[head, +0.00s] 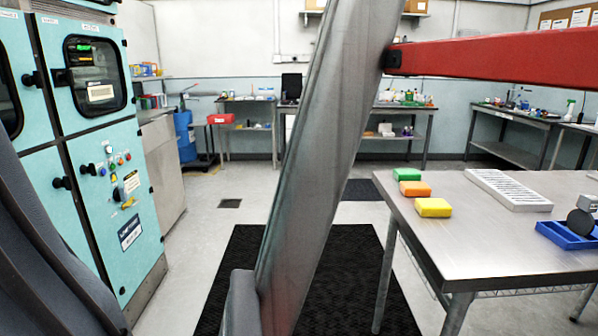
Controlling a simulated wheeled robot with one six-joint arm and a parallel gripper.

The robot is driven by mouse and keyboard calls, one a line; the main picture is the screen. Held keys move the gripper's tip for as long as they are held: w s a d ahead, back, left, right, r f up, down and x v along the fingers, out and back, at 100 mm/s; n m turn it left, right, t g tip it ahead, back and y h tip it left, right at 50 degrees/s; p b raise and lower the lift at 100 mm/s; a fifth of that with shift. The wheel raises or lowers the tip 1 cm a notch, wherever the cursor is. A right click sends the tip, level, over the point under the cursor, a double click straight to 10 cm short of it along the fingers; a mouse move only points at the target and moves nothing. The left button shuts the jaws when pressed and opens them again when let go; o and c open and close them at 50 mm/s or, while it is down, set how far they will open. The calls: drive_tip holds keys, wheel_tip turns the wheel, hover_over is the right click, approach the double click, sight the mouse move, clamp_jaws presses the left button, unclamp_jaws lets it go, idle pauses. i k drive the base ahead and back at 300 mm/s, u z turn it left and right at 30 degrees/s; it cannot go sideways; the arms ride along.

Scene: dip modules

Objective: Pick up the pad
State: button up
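Three small coloured blocks that look like pads sit in a row near the left edge of the steel table at right. The green one (407,174) is farthest back, the orange one (415,188) is in the middle, and the yellow one (433,207) is nearest. They lie flat and close together. I cannot tell which of them the task calls the pad. My gripper is not seen in this view. Dark grey parts at the lower left may be mine.
The steel table (480,240) also holds a white slotted rack (508,190) and a blue tray (566,236) at the right edge. A grey slanted slab (325,150) blocks the middle view. A red beam (490,60) crosses the upper right. A teal cabinet (95,150) stands left.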

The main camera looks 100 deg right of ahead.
sight(406, 174)
drive_tip(key=z, duration=3.8)
drive_tip(key=k, duration=0.65)
drive_tip(key=u, duration=0.65)
drive_tip(key=i, duration=1.8)
drive_tip(key=z, duration=1.4)
drive_tip(key=i, duration=0.6)
drive_tip(key=z, duration=0.65)
